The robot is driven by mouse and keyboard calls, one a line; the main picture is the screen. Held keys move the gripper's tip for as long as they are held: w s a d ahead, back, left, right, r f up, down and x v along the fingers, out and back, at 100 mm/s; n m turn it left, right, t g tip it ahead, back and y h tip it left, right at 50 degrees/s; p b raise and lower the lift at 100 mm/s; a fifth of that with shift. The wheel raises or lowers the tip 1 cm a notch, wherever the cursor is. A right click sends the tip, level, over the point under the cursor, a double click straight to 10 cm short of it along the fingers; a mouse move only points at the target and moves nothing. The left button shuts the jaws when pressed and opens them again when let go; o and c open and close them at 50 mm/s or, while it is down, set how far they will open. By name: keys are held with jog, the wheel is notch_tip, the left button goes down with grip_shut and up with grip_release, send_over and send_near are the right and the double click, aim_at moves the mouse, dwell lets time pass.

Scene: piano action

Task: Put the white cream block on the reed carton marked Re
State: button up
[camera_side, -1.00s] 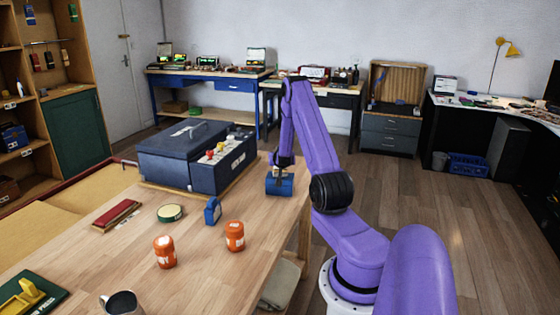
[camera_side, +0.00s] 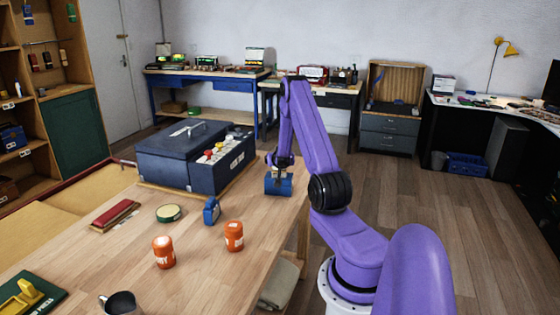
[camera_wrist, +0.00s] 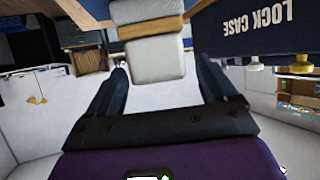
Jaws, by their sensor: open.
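My gripper (camera_wrist: 160,85) is open, its two dark fingers spread in the wrist view. A pale cream-white block (camera_wrist: 155,60) shows between and just beyond the fingertips, with a clear gap on each side. In the side view my gripper (camera_side: 281,174) points down at the table's far right corner, over or against a blue box-like thing (camera_side: 279,185). I cannot tell from there whether they touch, and the white block is not clear in that view. Another small blue upright thing (camera_side: 212,211) stands nearer the table's middle. I can read no Re mark on anything.
The dark blue lock case (camera_side: 222,165) stands close left of my gripper; it also shows in the wrist view (camera_wrist: 245,22). Two orange jars (camera_side: 234,236), a round green tin (camera_side: 169,213) and a red case (camera_side: 115,215) sit on the wooden table (camera_side: 200,270).

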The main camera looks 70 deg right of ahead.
jog(key=v, duration=1.1)
jog(key=w+a+n+t+y, duration=0.25)
jog(key=w+a, duration=0.35)
jog(key=a, duration=0.3)
jog(key=w+a+n+t+y, duration=0.1)
jog(key=w+a+n+y, duration=0.3)
jog(key=w+a, duration=0.3)
jog(key=s+a+r+n+g+y, duration=0.15)
jog(key=a+n+y, duration=0.35)
jog(key=a, duration=1.4)
jog(key=s+a+r+n+g+y, duration=0.35)
jog(key=s+a+n, duration=0.45)
jog(key=s+a, duration=0.5)
jog(key=s+a+r+n+g+h, duration=0.2)
jog(key=s+n, duration=0.4)
jog(key=s, duration=0.8)
jog(key=shift+s+g+h, duration=0.3)
jog(key=shift+g+h, duration=0.2)
jog(key=shift+g, duration=0.25)
